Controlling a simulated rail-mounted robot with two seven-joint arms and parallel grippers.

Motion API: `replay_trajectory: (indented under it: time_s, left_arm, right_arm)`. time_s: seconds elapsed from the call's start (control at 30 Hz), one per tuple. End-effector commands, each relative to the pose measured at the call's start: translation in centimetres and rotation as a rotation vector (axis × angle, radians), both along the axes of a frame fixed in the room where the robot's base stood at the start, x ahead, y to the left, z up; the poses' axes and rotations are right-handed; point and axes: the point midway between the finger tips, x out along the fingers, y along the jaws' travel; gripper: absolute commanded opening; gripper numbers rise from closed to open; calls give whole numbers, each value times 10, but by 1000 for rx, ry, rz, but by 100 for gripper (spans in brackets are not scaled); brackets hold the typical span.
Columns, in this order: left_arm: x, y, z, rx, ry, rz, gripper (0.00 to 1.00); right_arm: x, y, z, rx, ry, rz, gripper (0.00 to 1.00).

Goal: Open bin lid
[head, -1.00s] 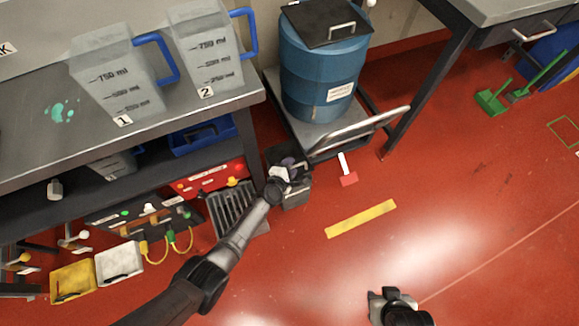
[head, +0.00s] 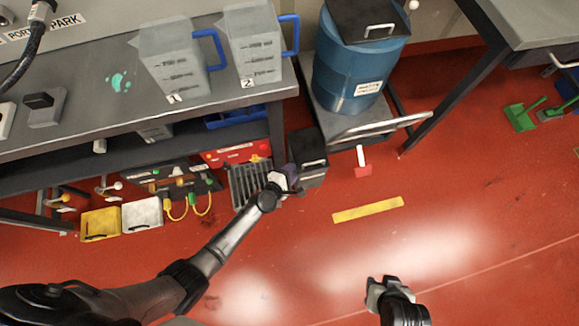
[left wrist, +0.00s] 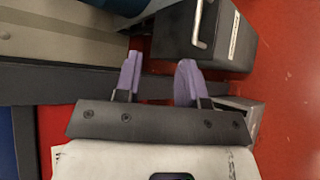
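A small dark bin (head: 306,146) with a pale handle stands on the floor beside the bench leg; its lid looks down. It also shows in the left wrist view (left wrist: 232,58), with its handle and a white label. My left gripper (head: 287,174) is just left of the bin in the head view, close to its side. In the left wrist view its purple fingers (left wrist: 159,82) are apart with nothing between them, and the bin lies beyond them. My right gripper (head: 380,288) is low over the open floor, far from the bin; its finger opening is unclear.
A blue drum (head: 350,68) with a black handled lid stands on a cart (head: 378,126) behind the bin. The bench (head: 110,112) overhangs at left, with a grey slatted tray (head: 243,185) underneath.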

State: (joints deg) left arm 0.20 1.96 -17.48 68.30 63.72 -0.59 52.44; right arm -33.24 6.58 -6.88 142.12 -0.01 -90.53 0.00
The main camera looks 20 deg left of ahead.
Motion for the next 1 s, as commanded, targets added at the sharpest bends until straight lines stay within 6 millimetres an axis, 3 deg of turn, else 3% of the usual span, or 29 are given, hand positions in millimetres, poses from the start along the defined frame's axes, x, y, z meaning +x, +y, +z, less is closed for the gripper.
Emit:
replay_trajectory:
  time_s: [0.83,1.0]
  left_arm:
    - [-6,2,2,22,-6,-10,37]
    - [-19,-18,-9,168,12,-221,37]
  right_arm:
    - [0,-3,2,-10,1,6,43]
    - [0,-3,2,-9,1,5,43]
